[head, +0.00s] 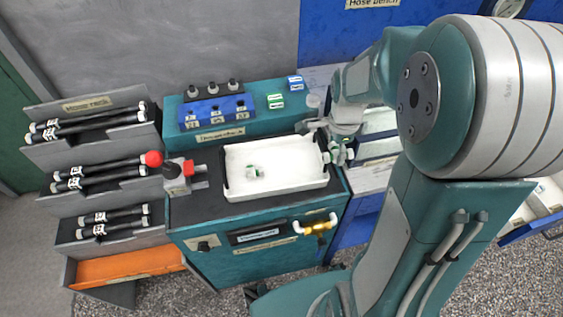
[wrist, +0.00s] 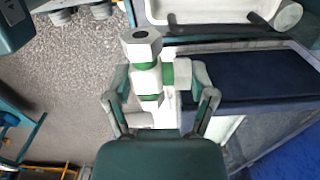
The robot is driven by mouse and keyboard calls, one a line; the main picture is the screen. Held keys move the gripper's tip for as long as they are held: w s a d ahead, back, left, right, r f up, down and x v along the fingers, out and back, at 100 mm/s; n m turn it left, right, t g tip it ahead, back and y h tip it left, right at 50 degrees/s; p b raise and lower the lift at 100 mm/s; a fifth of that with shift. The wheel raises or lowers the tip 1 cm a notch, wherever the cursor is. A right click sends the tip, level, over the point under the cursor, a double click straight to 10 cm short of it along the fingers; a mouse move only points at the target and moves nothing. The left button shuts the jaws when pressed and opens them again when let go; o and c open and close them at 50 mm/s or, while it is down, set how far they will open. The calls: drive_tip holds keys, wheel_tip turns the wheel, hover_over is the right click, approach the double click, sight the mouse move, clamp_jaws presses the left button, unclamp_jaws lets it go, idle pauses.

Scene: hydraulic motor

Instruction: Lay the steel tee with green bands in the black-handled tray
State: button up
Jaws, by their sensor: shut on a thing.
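A steel tee with green bands (wrist: 147,48) is between the fingers of my gripper (wrist: 163,82) in the wrist view, and the gripper is shut on it. In the head view my gripper (head: 343,146) is just right of the tray, with the held tee partly hidden by the fingers. The white tray (head: 290,185) with dark handles at its ends lies on the teal bench. The tray's edge (wrist: 200,14) also shows at the top of the wrist view.
A red-knobbed device (head: 177,175) stands left of the tray. A blue block with fittings (head: 215,110) is behind it. A brass valve (head: 318,227) is on the bench front. Racks of black hoses (head: 100,170) stand at left. A dark blue surface (wrist: 250,78) lies right of my gripper.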

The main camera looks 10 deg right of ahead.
drive_tip(key=w+a+f, duration=0.4)
drive_tip(key=w+a, duration=0.1)
drive_tip(key=a, duration=0.1)
hover_over(290, 166)
drive_tip(key=f, duration=0.4)
drive_tip(key=shift+s+d, duration=0.35)
drive_tip(key=shift+s, duration=0.05)
drive_tip(key=shift+w+a+f, duration=0.1)
drive_tip(key=shift+a+f, duration=0.05)
drive_tip(key=shift+w+a+f, duration=0.1)
drive_tip(key=shift+f, duration=0.85)
drive_tip(key=shift+w+a+f, duration=0.1)
drive_tip(key=shift+f, duration=0.8)
drive_tip(key=shift+f, duration=0.1)
drive_tip(key=o, duration=1.2)
